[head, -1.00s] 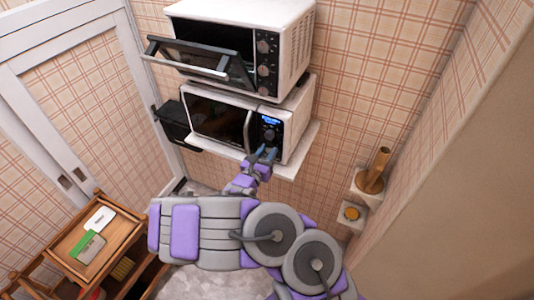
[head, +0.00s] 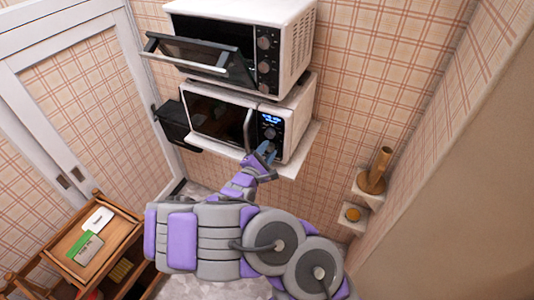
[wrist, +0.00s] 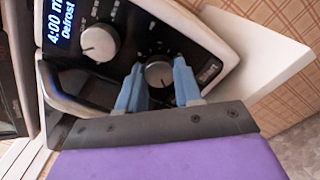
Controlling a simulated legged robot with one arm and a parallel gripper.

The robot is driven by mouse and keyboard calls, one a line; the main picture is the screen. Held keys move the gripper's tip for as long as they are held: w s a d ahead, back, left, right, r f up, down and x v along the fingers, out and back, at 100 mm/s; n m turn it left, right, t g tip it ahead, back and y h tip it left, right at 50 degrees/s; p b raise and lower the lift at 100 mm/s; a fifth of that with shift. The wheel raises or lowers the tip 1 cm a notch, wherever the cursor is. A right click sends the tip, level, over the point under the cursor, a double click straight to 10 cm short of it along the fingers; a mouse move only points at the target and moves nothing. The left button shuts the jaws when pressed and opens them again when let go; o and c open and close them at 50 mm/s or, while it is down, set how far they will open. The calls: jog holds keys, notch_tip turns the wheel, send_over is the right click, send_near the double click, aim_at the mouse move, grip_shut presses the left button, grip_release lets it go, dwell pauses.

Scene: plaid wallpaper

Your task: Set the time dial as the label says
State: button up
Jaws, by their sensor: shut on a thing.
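The white microwave (head: 296,118) stands on a wall shelf, its dark door shut. Its blue display (head: 270,119) shows "4:00 m" and "Defrost" in the wrist view (wrist: 60,25), the text cut off at the edge. My gripper (wrist: 159,84) is shut on the lower dial, with one blue finger on each side. It also shows at the microwave's panel in the head view (head: 265,152). A card with a green band (head: 85,247) lies on the wooden rack; its text is too small to read.
A second oven (head: 292,40) stands above, its door hanging open. The white shelf (head: 303,150) juts out under the microwave. A wooden rack (head: 120,228) with a white card (head: 98,220) stands at lower left. A wooden holder (head: 376,170) is on a small shelf at right.

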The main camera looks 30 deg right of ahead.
jog(key=m+b, duration=0.1)
jog(key=m, duration=0.3)
jog(key=shift+f, duration=0.1)
dwell(0.5)
jog(key=o, duration=0.8)
jog(key=shift+w, duration=0.15)
jog(key=shift+o, duration=1.2)
jog(key=shift+a, duration=0.1)
jog(key=p+v, duration=0.1)
jog(key=v, duration=1.6)
jog(key=shift+a, duration=0.1)
